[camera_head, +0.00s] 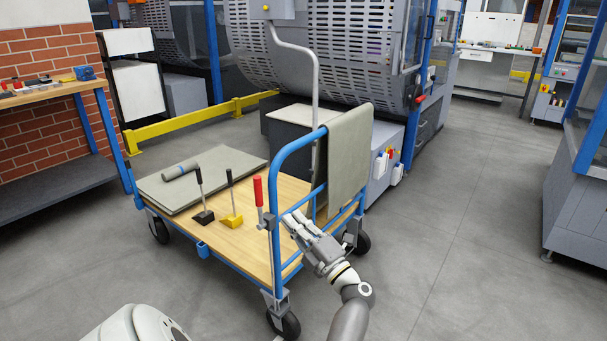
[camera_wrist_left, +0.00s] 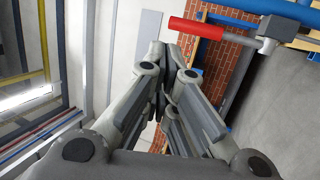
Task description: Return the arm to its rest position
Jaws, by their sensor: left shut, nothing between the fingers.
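My left gripper (camera_head: 291,221) is at the near right end of a cart, beside its blue push handle (camera_head: 276,235). Its fingers are closed together with nothing between them, as the left wrist view also shows (camera_wrist_left: 170,62). A lever with a red grip (camera_head: 258,190) stands at the cart's near end, just left of the gripper. The red grip shows near the top of the left wrist view (camera_wrist_left: 197,28). Whether the fingers touch the blue handle I cannot tell. My right gripper is not in view.
The cart's wooden deck (camera_head: 285,190) carries a grey stack (camera_head: 225,165) with a roll (camera_head: 180,170), plus black (camera_head: 203,217) and yellow (camera_head: 230,221) tools with upright handles. A grey cloth (camera_head: 348,155) hangs over the blue rail. The floor (camera_head: 460,240) to the right is clear.

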